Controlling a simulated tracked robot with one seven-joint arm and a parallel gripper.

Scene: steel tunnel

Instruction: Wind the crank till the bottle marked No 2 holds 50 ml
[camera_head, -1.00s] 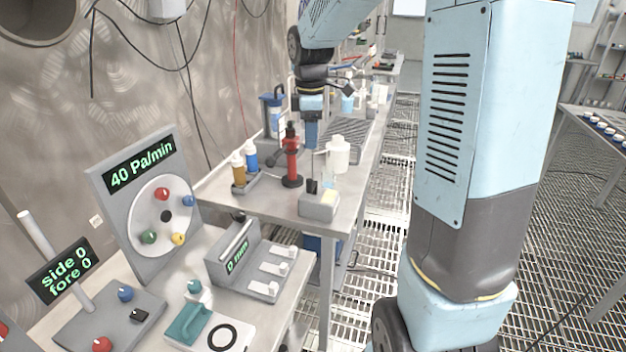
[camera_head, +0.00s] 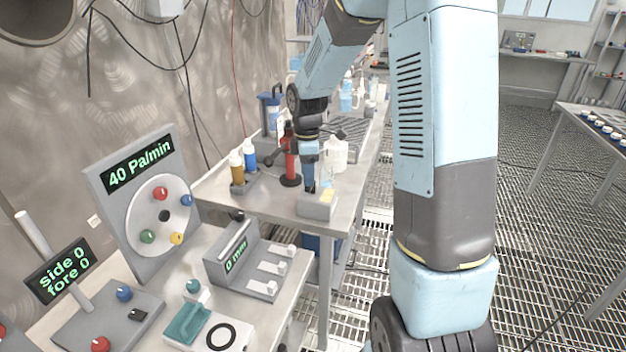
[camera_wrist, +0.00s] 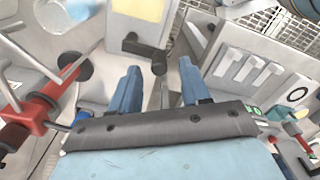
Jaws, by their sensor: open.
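A grey box with a yellow panel (camera_head: 318,206) sits at the near end of the middle bench. In the wrist view its yellow panel (camera_wrist: 140,8) is at the top, with a dark crank (camera_wrist: 148,50) on its near side. The crank's upright grip shows between my fingers, with gaps on both sides. My gripper (camera_wrist: 160,78) is open around it; in the head view my gripper (camera_head: 310,182) hides the crank. A white bottle (camera_head: 336,152) stands just behind. No "No 2" mark is readable on any bottle, so I cannot tell which it is.
A red stand (camera_head: 290,165) is close left of my gripper, and its red arm (camera_wrist: 32,108) shows in the wrist view. Orange (camera_head: 237,168) and blue (camera_head: 250,155) bottles stand further left. A nearer bench holds a panel reading 40 Pa/min (camera_head: 140,165) and a lever box (camera_head: 245,262).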

